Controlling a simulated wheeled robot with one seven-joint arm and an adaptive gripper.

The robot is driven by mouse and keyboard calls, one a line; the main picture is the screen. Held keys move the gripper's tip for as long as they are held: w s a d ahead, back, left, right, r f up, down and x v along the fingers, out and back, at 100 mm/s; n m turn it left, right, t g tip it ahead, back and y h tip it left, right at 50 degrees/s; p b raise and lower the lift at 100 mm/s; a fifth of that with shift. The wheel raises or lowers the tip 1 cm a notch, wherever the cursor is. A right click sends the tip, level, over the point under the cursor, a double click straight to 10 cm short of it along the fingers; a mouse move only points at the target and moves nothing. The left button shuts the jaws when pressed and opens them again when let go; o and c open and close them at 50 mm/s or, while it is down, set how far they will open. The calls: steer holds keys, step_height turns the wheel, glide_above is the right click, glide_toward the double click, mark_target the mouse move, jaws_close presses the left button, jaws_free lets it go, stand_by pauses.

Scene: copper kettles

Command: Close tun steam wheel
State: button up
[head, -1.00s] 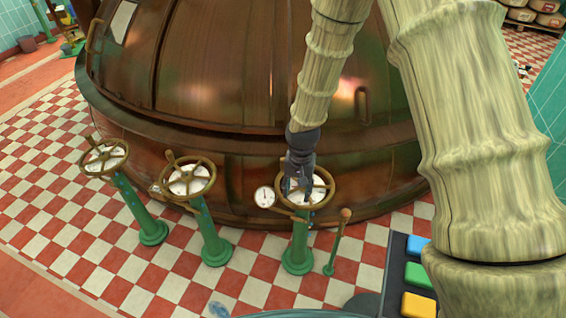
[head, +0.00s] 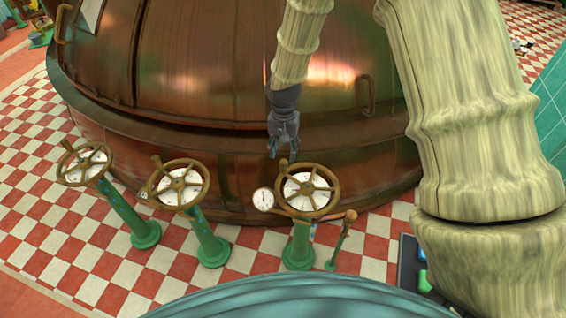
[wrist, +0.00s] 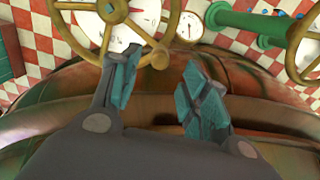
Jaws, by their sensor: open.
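Three brass handwheels stand on green pedestals before the copper vessel: a left wheel (head: 84,153), a middle wheel (head: 180,174) and a right wheel (head: 320,180). I cannot tell by any label which is the tun steam wheel. My gripper (head: 282,153) is open and empty, just beyond the far rim of the right wheel, on the vessel side. In the wrist view, my gripper (wrist: 158,68) has teal pads spread apart. The near wheel (wrist: 176,22) lies ahead, its knob (wrist: 160,58) showing between the fingertips. Whether a finger touches the wheel is unclear.
The copper vessel (head: 200,70) rises close behind the wheels. A small white gauge (head: 263,199) sits left of the right wheel, and a short lever (head: 342,235) stands to its right. The checkered floor (head: 110,270) is clear at the front left.

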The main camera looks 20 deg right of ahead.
mark_target(284, 161)
steer(key=shift+f, duration=4)
jaws_close()
